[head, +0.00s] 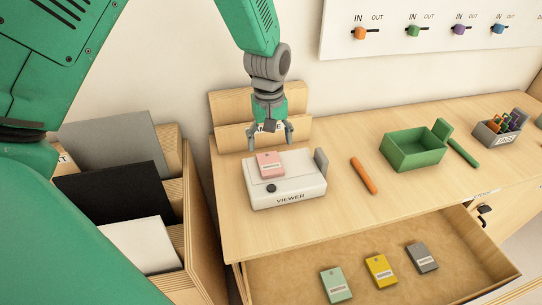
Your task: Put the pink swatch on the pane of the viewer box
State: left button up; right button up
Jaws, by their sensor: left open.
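The pink swatch (269,165) lies flat on top of the white viewer box (300,191), toward the back left of its top. It covers part of the pane, and I cannot make out the pane's exact edges. A dark round knob sits on the box's front left. My left gripper (270,143) points down just behind and above the swatch, with its fingers spread apart and nothing between them. The swatch is apart from the fingers as far as I can tell. My right gripper is not in view.
An open drawer (290,280) below the tabletop holds green (335,285), yellow (381,270) and grey (422,257) swatches. A wooden rack (219,107) is behind the gripper.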

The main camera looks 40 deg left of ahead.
aim_at(270, 163)
pick_arm(q)
jog(key=shift+r, duration=2.4)
jog(key=shift+s, duration=0.1)
